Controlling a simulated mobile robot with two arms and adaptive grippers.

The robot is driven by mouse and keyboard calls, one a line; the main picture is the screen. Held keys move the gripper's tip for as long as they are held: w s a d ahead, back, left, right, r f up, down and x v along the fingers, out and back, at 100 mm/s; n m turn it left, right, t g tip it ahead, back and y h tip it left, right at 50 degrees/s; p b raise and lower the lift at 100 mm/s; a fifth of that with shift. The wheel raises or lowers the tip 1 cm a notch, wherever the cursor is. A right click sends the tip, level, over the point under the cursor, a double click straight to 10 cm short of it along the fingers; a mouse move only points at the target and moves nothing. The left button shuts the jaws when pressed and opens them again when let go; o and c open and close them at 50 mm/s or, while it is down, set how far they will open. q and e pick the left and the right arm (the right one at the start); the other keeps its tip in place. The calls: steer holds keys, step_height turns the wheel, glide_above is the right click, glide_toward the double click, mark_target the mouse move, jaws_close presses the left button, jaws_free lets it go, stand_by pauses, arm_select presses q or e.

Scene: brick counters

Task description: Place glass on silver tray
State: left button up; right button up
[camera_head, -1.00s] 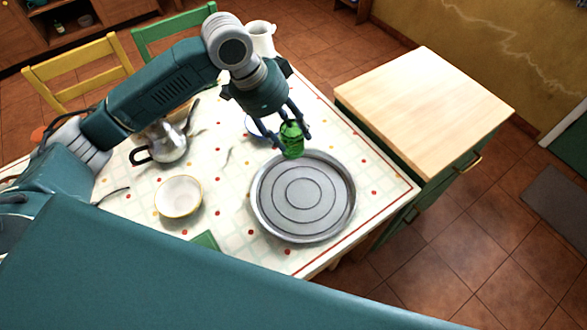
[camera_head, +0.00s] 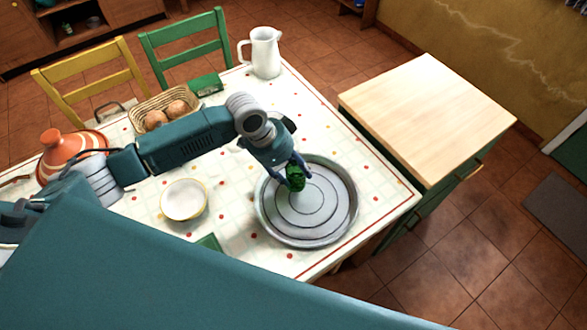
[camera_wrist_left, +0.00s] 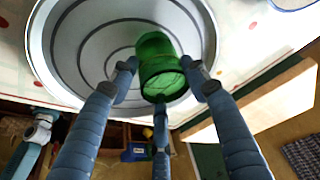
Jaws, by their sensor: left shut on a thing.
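A green glass (camera_head: 296,177) is between the fingers of my left gripper (camera_head: 294,180), which is shut on it. The silver tray (camera_head: 328,230) is round with concentric rings and lies on the table near its right front corner. The glass is over the upper left part of the tray; whether it touches the surface I cannot tell. In the left wrist view the glass (camera_wrist_left: 160,68) sits between the blue fingers, with the tray (camera_wrist_left: 75,45) behind it. No right gripper shows.
A white bowl (camera_head: 184,200) stands left of the tray. A bread basket (camera_head: 150,108), an orange tagine (camera_head: 68,150) and a white pitcher (camera_head: 264,52) are farther back. A wooden-topped cabinet (camera_head: 425,115) stands right of the table.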

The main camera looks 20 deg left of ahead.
arm_select(q)
steer(key=o, duration=1.6)
steer(key=shift+o, duration=0.2)
steer(key=shift+r, duration=0.1)
steer(key=b+v, duration=0.1)
steer(key=v, duration=1.1)
steer(key=shift+d, duration=0.1)
